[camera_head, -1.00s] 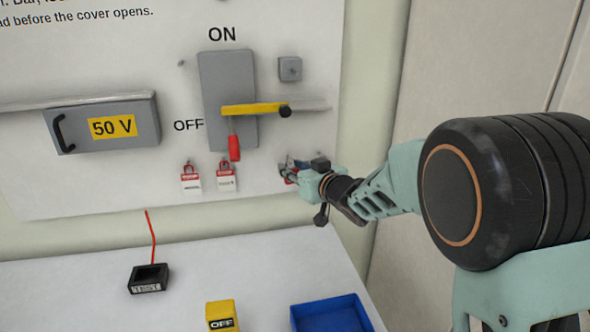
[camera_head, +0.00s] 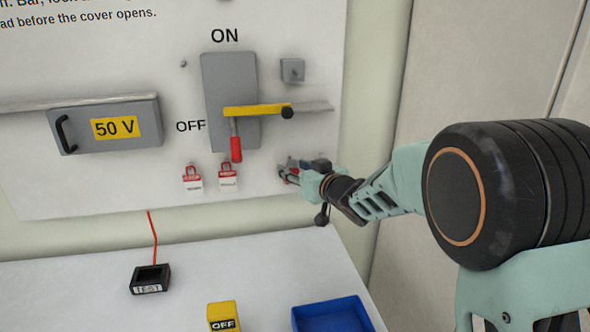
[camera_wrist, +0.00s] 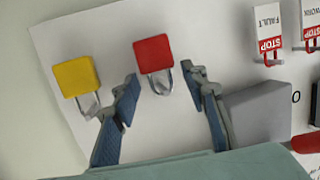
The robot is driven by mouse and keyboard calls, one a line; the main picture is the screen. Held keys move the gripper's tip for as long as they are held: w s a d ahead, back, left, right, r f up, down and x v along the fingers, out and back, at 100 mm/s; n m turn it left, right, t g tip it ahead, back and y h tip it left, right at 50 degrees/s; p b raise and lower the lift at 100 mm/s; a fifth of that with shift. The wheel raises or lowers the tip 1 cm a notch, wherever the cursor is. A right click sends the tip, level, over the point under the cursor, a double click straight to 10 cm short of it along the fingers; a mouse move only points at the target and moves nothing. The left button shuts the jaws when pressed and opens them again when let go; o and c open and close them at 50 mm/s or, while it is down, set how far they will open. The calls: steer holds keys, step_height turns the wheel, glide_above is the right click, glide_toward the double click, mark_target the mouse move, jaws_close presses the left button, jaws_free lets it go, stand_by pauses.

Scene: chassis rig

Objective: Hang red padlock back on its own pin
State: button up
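The red padlock (camera_wrist: 154,55) is against the white panel in the wrist view, its metal shackle towards my gripper. My gripper (camera_wrist: 162,78) is open, with one blue-padded finger on each side of the shackle and a gap to each. The padlock body is just beyond the fingertips. Whether the shackle is on a pin cannot be told. A yellow padlock (camera_wrist: 76,77) is to its left, outside the fingers. In the head view my gripper (camera_head: 287,171) is at the panel's lower right, and the red padlock is mostly hidden there.
Two red-and-white tags (camera_head: 192,179) (camera_head: 228,176) hang left of my gripper. The switch box (camera_head: 232,75) has a yellow bar (camera_head: 256,110) across it and a red handle (camera_head: 236,150). Below are a blue tray (camera_head: 332,315), a yellow OFF block (camera_head: 223,316) and a black TEST box (camera_head: 150,279).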

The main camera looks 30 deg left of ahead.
steer(key=shift+o, duration=0.7)
steer(key=v, duration=1.2)
